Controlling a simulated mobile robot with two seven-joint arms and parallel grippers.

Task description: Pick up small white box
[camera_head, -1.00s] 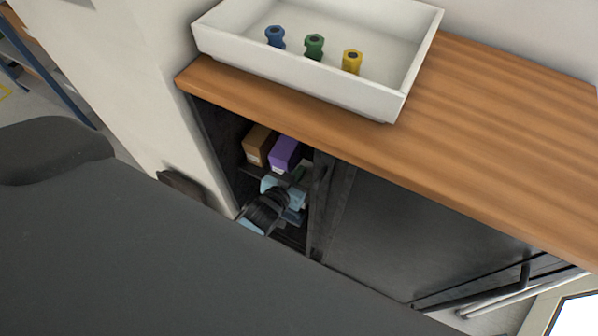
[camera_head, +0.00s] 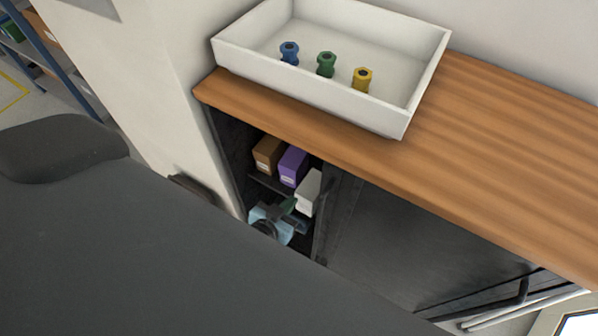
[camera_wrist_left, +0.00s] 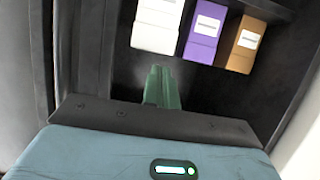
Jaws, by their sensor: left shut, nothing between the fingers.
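The small white box (camera_head: 308,190) stands on the shelf inside the open dark cabinet, at the right end of a row of boxes. It also shows in the left wrist view (camera_wrist_left: 155,28), at the top. My left gripper (camera_head: 289,204) is just below and left of the white box in the head view. Its green fingers (camera_wrist_left: 161,88) are together and empty, pointing towards the boxes, apart from the white box. My right gripper is not in view.
A purple box (camera_head: 293,166) stands next to the white box, and a brown box (camera_head: 268,154) is further left. The cabinet door (camera_head: 400,240) is to the right. A wooden counter (camera_head: 500,150) above holds a white tray (camera_head: 350,108) with blue, green and yellow pieces.

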